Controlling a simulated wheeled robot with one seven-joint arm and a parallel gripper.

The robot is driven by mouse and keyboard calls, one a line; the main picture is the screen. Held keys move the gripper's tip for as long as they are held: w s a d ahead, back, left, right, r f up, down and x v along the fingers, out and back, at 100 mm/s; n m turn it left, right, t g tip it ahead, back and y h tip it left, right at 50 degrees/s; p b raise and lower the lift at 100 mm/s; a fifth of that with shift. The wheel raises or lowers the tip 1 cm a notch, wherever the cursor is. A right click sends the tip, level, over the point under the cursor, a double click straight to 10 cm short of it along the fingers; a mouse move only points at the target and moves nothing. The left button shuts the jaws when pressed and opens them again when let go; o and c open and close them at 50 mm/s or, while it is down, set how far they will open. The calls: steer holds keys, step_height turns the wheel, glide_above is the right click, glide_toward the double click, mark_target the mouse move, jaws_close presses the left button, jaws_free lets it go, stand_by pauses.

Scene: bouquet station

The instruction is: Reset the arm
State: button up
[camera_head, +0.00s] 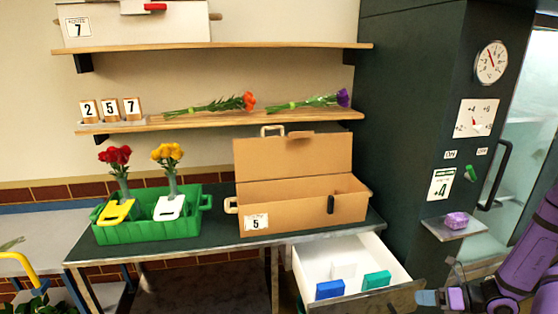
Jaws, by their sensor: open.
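My purple arm (520,262) comes in from the lower right edge. My gripper (441,297) is at its end, low in the picture, and points left. It is open, and I see nothing held in it. It is beside the right end of the front of an open white drawer (316,262). I cannot tell whether it touches the drawer front. A blue block (330,289) and a green block (376,280) lie in the drawer.
An open cardboard box (290,219) and a green crate (150,230) with red and yellow flowers stand on the table. Orange flowers (235,102) and purple flowers (330,100) lie on a shelf. A dark cabinet (412,130) with a small ledge (468,232) stands right.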

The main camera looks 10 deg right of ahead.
steer(key=a+r+n+g+h, duration=0.3)
steer(key=a+r+n+g, duration=0.15)
steer(key=r+n, duration=0.7)
steer(key=a+r+n+g+h, duration=0.25)
steer(key=a+r+n, duration=0.45)
steer(key=r, duration=0.8)
steer(key=s+a+r+n+t+h, duration=0.2)
steer(key=s+a+r+n+h, duration=0.1)
steer(key=s+r+n, duration=0.4)
steer(key=s+a+r+n+t+h, duration=0.2)
steer(key=s+r+n, duration=0.5)
steer(key=r, duration=0.4)
steer(key=shift+s+a+n+t+h, duration=0.2)
steer(key=shift+a+n+t+h, duration=0.1)
steer(key=shift+a+n+h, duration=0.4)
